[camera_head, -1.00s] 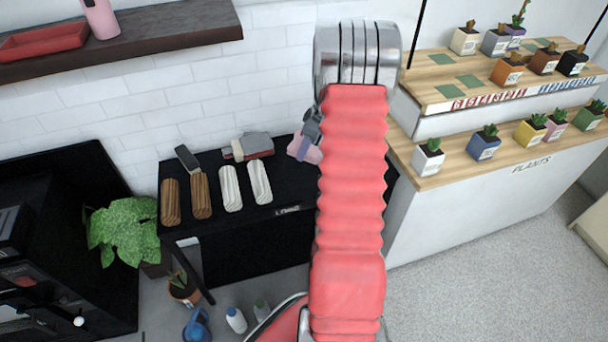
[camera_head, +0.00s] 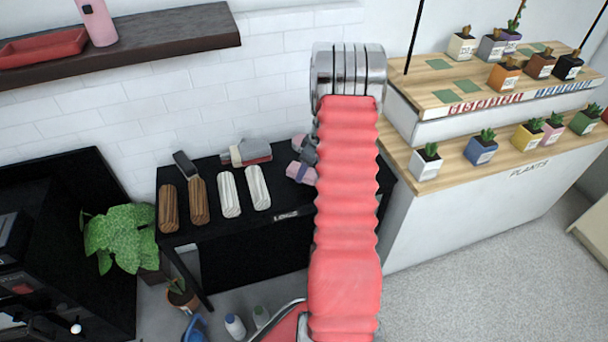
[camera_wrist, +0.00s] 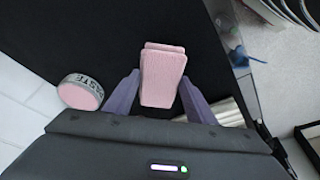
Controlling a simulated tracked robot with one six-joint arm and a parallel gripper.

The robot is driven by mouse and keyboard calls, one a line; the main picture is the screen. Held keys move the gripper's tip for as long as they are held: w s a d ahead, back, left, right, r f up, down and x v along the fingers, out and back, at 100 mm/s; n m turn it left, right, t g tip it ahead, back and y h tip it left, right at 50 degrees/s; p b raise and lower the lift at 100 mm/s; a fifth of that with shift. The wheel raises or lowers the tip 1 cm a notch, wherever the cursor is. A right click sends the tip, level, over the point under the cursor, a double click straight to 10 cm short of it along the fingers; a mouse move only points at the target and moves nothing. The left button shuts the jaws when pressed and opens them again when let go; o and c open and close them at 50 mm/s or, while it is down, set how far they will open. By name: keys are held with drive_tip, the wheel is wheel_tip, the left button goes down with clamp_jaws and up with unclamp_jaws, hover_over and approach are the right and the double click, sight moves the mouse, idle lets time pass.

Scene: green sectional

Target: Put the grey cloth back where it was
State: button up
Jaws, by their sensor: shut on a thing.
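My gripper (camera_wrist: 160,85) has its two purple fingers on either side of a folded pink cloth (camera_wrist: 162,76) in the wrist view. It is shut on this cloth, which looks pink rather than grey, over the black table. In the head view my gripper (camera_head: 302,172) is partly hidden behind my red arm, low over the right part of the table. A grey folded cloth (camera_head: 256,148) lies in a stack with a red one at the table's back. I cannot tell whether the held cloth touches the table.
The black table (camera_head: 240,238) also bears two brown rolls (camera_head: 198,201), two white rolls (camera_head: 229,195) and a dark block (camera_head: 185,164). A pink tin (camera_wrist: 80,92) stands left of my gripper in the wrist view. A plant stand (camera_head: 400,198) is at the right.

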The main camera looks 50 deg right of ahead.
drive_tip(key=shift+f, duration=1.1)
drive_tip(key=o, duration=1)
drive_tip(key=shift+r, duration=0.15)
drive_tip(key=v, duration=1.1)
drive_tip(key=shift+s+r, duration=0.2)
drive_tip(key=shift+r, duration=0.2)
